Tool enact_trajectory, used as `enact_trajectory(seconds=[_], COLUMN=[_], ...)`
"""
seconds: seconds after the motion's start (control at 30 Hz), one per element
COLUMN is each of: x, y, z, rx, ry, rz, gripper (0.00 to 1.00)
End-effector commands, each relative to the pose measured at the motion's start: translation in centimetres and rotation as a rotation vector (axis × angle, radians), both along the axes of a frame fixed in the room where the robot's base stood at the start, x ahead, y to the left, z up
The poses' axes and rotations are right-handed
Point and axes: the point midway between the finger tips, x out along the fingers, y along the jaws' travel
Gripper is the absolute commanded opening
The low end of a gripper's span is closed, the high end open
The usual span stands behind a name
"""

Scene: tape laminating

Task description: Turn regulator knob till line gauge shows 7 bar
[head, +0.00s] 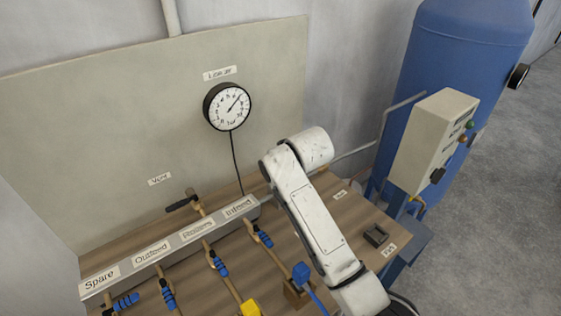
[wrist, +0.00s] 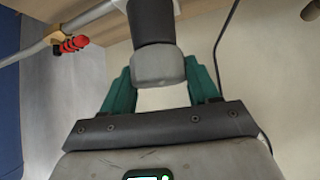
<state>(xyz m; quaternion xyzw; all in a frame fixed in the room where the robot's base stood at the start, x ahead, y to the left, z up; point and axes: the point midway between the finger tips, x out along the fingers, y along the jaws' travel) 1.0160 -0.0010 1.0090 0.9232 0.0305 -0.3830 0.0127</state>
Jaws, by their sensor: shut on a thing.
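The line gauge (head: 228,106) is a round white dial with a black rim on the back panel. Its needle points up and to the right; the numbers are too small to read surely. In the wrist view, the regulator knob (wrist: 158,66) is a grey cap below a black cylindrical body (wrist: 151,20). My gripper (wrist: 160,84) has its two green fingers on either side of the knob and is shut on it. In the head view, my white arm hides the gripper and knob.
A manifold (head: 173,246) labelled Spare, Outfeed, Rollers and Infeed carries several blue-handled valves. A red-handled valve (wrist: 73,44) sits on a pipe in the wrist view. A control box (head: 433,140) stands by the blue tank (head: 455,60). A dark hose hangs from the gauge.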

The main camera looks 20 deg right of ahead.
Motion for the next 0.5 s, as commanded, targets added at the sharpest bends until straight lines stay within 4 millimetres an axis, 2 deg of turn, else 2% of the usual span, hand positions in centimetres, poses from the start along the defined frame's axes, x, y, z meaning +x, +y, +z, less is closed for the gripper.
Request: enact_trajectory(seconds=[0.03, 0.27, 0.5], x=[0.12, 0.07, -0.01], y=[-0.03, -0.02, 0.00], z=[0.21, 0.13, 0.12], rx=[0.000, 0.000, 0.000], ry=[-0.006, -0.004, -0.002], rz=[0.000, 0.001, 0.001], gripper=[0.61, 0.81, 0.81])
